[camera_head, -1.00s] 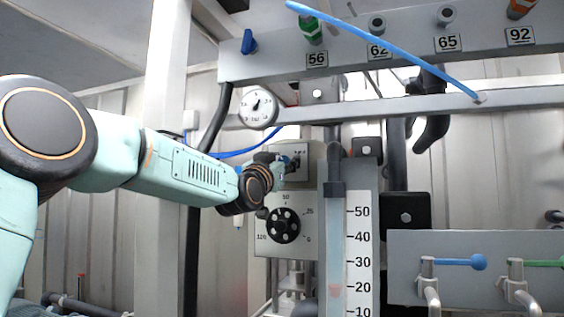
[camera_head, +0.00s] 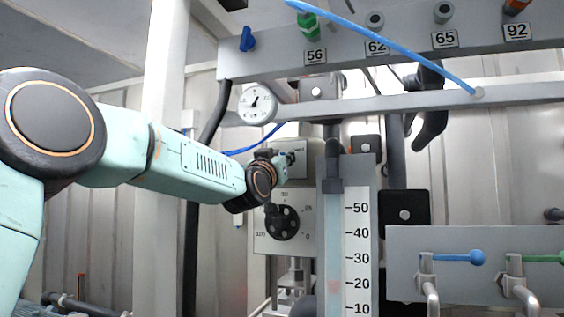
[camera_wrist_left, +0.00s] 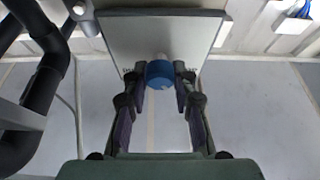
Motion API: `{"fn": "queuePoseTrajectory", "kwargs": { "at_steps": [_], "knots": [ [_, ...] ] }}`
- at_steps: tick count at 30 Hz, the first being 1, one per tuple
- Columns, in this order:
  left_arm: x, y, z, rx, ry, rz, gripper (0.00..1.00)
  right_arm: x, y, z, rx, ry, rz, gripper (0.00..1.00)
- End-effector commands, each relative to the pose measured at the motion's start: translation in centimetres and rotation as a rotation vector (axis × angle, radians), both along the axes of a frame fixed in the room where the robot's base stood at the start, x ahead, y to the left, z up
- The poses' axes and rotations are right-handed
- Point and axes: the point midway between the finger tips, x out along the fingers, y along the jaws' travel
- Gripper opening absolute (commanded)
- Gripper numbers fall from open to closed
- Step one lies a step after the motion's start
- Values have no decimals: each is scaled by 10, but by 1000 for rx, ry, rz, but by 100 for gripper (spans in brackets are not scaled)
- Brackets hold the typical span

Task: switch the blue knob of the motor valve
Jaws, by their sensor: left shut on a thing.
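The motor valve (camera_head: 268,232) is a grey box with a black dial (camera_head: 282,222) on its front, in the middle of the head view. Its blue knob (camera_wrist_left: 160,74) shows in the left wrist view, on the face of a grey panel, between the two fingers. My left gripper (camera_wrist_left: 160,80) is shut on the blue knob, with a finger on each side of it. In the head view my left gripper (camera_head: 284,160) is at the upper panel of the valve box, and my wrist partly hides it. My right gripper is not in view.
A scaled tube (camera_head: 357,260) stands right of the valve. A panel with blue (camera_head: 478,257) and green handles is at the lower right. A white post (camera_head: 160,170) stands behind my arm.

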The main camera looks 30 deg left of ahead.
Motion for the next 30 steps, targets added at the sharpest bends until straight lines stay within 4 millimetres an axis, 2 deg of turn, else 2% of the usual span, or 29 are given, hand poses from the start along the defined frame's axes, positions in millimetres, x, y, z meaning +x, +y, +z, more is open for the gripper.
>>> {"fn": "queuePoseTrajectory", "kwargs": {
  "at_steps": [7, 18, 19, 27, 30],
  "knots": [
    [1, -1, -3, -158, -32, -1, 0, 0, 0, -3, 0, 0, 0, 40],
    [1, -1, -4, -181, -35, -2, 0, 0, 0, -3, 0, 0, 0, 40],
    [1, -1, -4, -181, -35, -2, 29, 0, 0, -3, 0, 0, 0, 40],
    [1, 0, -2, -178, -40, -1, 50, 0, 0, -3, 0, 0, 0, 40],
    [0, 0, -2, -178, -41, -1, 50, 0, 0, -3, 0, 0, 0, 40]
  ]
}}
